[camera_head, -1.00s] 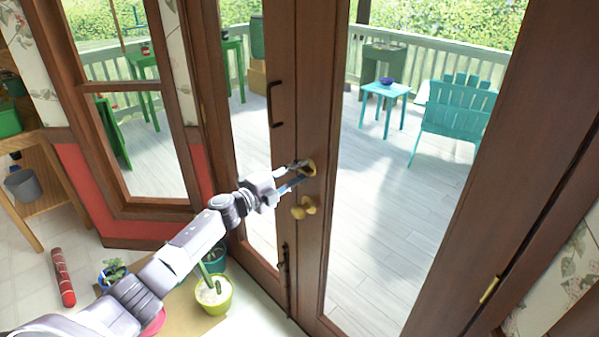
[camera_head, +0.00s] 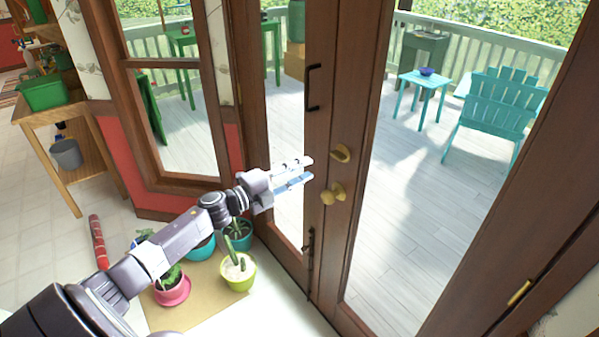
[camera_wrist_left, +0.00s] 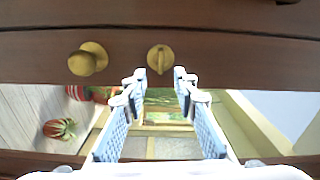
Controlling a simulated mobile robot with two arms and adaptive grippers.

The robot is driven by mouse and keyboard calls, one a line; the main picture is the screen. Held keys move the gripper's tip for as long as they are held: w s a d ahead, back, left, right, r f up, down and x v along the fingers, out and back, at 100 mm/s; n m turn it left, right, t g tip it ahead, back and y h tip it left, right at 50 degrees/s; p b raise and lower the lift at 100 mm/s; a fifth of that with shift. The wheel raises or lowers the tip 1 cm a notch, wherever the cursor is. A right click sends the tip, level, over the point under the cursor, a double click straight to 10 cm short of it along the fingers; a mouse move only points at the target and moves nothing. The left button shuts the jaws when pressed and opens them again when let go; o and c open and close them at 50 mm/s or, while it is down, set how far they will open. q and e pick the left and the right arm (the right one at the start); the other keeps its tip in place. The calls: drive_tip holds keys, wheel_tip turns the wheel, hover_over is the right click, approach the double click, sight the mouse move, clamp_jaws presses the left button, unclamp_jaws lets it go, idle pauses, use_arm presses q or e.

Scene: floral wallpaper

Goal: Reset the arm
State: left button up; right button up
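My left gripper (camera_head: 306,170) is in front of the brown wooden double door, just left of its brass fittings. In the left wrist view its two fingers (camera_wrist_left: 160,76) are spread apart with nothing between them, so it is open and empty. The brass thumb-turn (camera_head: 341,153) and the brass knob (camera_head: 334,193) are on the door stile, apart from the fingers. In the left wrist view the thumb-turn (camera_wrist_left: 160,58) lies just beyond the fingertips and the knob (camera_wrist_left: 88,59) is to its left. My right gripper is in neither view.
Potted plants, including a lime pot (camera_head: 238,273) and a pink pot (camera_head: 173,290), stand on the floor below my left arm. A dark pull handle (camera_head: 313,88) is on the door. A wooden shelf (camera_head: 50,112) stands at left. A deck with turquoise furniture shows through the glass.

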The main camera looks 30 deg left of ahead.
use_arm(q)
drive_tip(key=shift+s+a, duration=0.15)
drive_tip(key=shift+s, duration=0.3)
drive_tip(key=s+a+f+n+g+y, duration=0.1)
drive_tip(key=s+f+n+y, duration=0.15)
drive_tip(key=f, duration=0.75)
drive_tip(key=s+a+f+n+g+y, duration=0.15)
drive_tip(key=s+f+n, duration=0.25)
drive_tip(key=f, duration=0.6)
drive_tip(key=s+a+f+n+g+y, duration=0.1)
drive_tip(key=s+f+n+g+y, duration=0.2)
drive_tip(key=f, duration=0.7)
drive_tip(key=s+d+f+n+g, duration=0.1)
drive_tip(key=s+d+f+n, duration=0.1)
drive_tip(key=s+f, duration=0.55)
drive_tip(key=s+d+f+n+g, duration=0.25)
drive_tip(key=s+f, duration=0.35)
drive_tip(key=f, duration=0.3)
drive_tip(key=s+d+f+n+g, duration=0.1)
drive_tip(key=s+d+f, duration=0.4)
drive_tip(key=s, duration=0.6)
drive_tip(key=s+d+f+n+g, duration=0.2)
drive_tip(key=s+d+f, duration=0.3)
drive_tip(key=s, duration=0.5)
drive_tip(key=s+d+f+n+g+h, duration=0.1)
drive_tip(key=s+d+f+g, duration=0.3)
drive_tip(key=s, duration=0.7)
drive_tip(key=shift+s+d+f+b, duration=0.35)
drive_tip(key=shift+d+f+b, duration=0.15)
drive_tip(key=shift+d, duration=0.75)
